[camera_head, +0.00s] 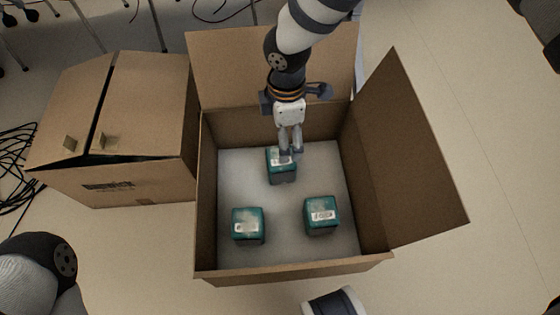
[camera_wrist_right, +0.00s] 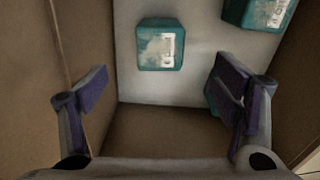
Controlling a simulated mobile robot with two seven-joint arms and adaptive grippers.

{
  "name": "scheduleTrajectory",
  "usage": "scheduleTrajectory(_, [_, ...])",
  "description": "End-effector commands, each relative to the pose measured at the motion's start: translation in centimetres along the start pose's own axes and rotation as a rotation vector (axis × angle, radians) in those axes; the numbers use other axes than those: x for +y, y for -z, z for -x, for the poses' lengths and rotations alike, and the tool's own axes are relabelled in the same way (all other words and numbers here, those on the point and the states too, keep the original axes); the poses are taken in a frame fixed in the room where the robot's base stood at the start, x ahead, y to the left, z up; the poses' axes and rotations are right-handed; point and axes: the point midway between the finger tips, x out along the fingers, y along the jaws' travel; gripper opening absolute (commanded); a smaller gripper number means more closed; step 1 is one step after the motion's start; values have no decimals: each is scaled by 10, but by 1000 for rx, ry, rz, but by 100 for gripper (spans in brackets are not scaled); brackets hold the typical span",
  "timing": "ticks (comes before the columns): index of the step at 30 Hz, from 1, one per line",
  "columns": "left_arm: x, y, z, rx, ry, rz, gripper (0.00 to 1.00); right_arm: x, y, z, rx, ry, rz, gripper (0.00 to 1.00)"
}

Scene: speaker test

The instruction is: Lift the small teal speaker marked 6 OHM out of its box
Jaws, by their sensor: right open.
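Three small teal speakers with pale labels stand apart on the grey floor of an open cardboard box (camera_head: 206,235): a far one (camera_head: 283,177), a near left one (camera_head: 248,238) and a near right one (camera_head: 322,228). The label print is too small to read, so I cannot tell which is marked 6 OHM. My right gripper (camera_head: 290,154) reaches in from the back, its fingertips over the far speaker and hiding part of its top. In the right wrist view the gripper (camera_wrist_right: 165,95) is open with nothing between its fingers. One speaker (camera_wrist_right: 157,46) shows ahead. My left gripper is out of view.
The box's back flap (camera_head: 225,70) and right flap (camera_head: 410,160) stand open. A second cardboard box (camera_head: 130,175) with its lid flaps nearly closed stands close to the left. Black cables (camera_head: 18,160) lie at the far left. The floor on the right is clear.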

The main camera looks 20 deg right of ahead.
Motion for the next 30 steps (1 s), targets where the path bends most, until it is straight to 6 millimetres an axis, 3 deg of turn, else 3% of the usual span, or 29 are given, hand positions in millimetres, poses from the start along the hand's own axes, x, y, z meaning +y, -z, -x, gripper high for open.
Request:
scheduleTrajectory(7, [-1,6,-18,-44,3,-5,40,-2,0,-56,-1,9,-1,82])
scheduleTrajectory(18, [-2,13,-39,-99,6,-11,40,1,8,-116,-1,8,-2,82])
scheduleTrajectory(25, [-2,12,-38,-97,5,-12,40,2,8,-116,1,3,-4,82])
scheduleTrajectory(30, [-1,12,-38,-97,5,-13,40,2,8,-116,1,3,-4,43])
